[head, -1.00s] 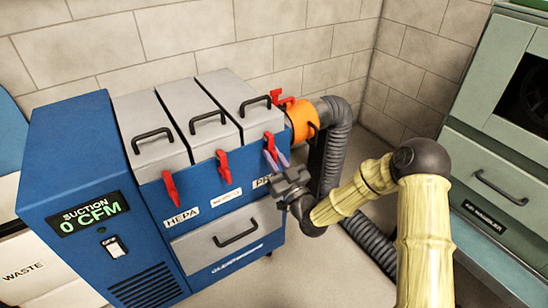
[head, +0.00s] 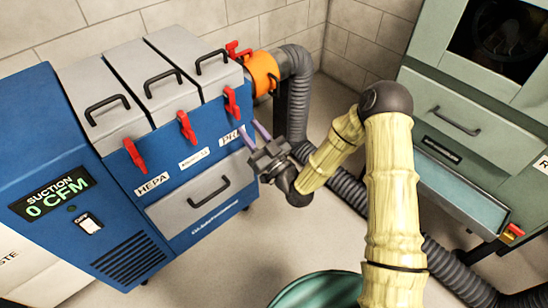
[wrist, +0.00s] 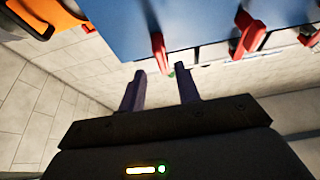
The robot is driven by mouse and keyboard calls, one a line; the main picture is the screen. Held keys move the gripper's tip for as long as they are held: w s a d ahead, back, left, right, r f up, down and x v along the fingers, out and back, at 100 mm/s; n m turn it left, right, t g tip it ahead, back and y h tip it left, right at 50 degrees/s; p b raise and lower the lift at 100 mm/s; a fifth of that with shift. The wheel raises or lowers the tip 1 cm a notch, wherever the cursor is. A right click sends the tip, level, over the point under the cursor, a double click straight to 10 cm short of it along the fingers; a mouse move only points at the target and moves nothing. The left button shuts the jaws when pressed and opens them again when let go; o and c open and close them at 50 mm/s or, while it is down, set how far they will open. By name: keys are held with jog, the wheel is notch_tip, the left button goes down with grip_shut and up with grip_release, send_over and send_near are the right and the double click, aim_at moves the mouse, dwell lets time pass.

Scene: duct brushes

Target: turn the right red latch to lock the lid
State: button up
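The right red latch (head: 231,103) hangs down on the front of the blue filter unit (head: 130,215), below the right grey lid (head: 190,62). That lid looks closed. My gripper (head: 255,133) is open and empty, with its purple fingers apart, below and to the right of the latch. In the wrist view, the right latch (wrist: 158,52) shows just beyond and between the fingertips (wrist: 160,82), with a visible gap. The middle red latch (head: 186,127) and left red latch (head: 134,154) also hang down.
An orange collar (head: 262,73) and grey hose (head: 297,90) stand at the unit's right side. A green cabinet (head: 450,155) is on the right. A green round container (head: 315,290) stands at the front. Bare floor lies before the unit.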

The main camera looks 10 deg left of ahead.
jog(key=v, duration=1)
jog(key=shift+d+p, duration=0.2)
jog(key=shift+p, duration=0.15)
jog(key=shift+s+f, duration=0.1)
jog(key=w+d+f+n+g+h, duration=0.25)
jog(key=w+d+g+h, duration=0.2)
jog(key=h, duration=0.35)
jog(key=s+d+m+g+h, duration=0.1)
jog(key=d+m+g+h, duration=0.3)
jog(key=d, duration=0.4)
jog(key=s+d+r+m+g+h, duration=0.25)
jog(key=s+d+r+m, duration=0.2)
jog(key=s, duration=0.25)
jog(key=s+d+r+m+g+h, duration=0.1)
jog(key=s+d+r+m+h, duration=0.3)
jog(key=s, duration=0.3)
notch_tip(320, 180, up, 37)
jog(key=y+p, duration=0.1)
jog(key=p, duration=3.6)
jog(key=shift+d+f, duration=0.15)
jog(key=shift+d, duration=0.3)
